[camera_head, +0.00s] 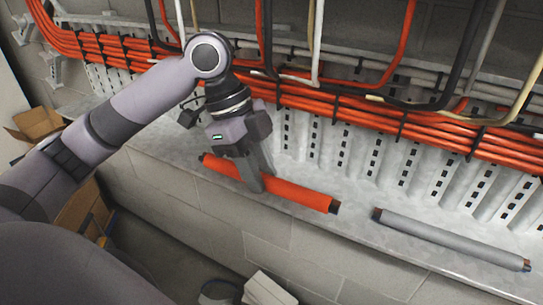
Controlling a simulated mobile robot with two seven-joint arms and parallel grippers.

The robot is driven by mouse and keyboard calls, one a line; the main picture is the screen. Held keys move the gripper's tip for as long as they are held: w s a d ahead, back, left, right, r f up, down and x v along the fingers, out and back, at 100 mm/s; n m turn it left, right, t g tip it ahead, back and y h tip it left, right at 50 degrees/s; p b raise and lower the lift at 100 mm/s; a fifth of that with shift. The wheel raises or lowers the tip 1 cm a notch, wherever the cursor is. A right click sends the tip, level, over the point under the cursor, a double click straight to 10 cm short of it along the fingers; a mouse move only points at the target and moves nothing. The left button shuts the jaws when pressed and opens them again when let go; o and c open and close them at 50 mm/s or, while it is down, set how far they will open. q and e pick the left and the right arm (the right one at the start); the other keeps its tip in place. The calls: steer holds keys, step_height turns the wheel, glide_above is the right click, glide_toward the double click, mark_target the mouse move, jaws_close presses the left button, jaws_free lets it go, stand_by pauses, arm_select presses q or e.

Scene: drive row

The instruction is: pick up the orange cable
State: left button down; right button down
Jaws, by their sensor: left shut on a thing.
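The orange cable (298,194) is a short, thick length with dark ends. It lies along the grey ledge (365,228) in the middle of the view, slanting down to the right. My left gripper (257,184) comes down on it from above, left of its middle, and is shut on it. The fingers hide a narrow part of the cable. The cable seems at or close to the ledge surface; I cannot tell whether it touches. My right gripper is not in view.
A grey cable piece (450,239) lies on the ledge to the right. Bundled orange cables (350,112) run along the slotted rack behind, with loose black, white and orange cables hanging in front. A cardboard box (38,124) stands at the left. White blocks (268,288) lie below the ledge.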

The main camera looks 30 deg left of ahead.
arm_select(q)
steer(key=s, duration=1.1)
steer(key=shift+s+d, duration=0.25)
steer(key=shift+d, duration=0.1)
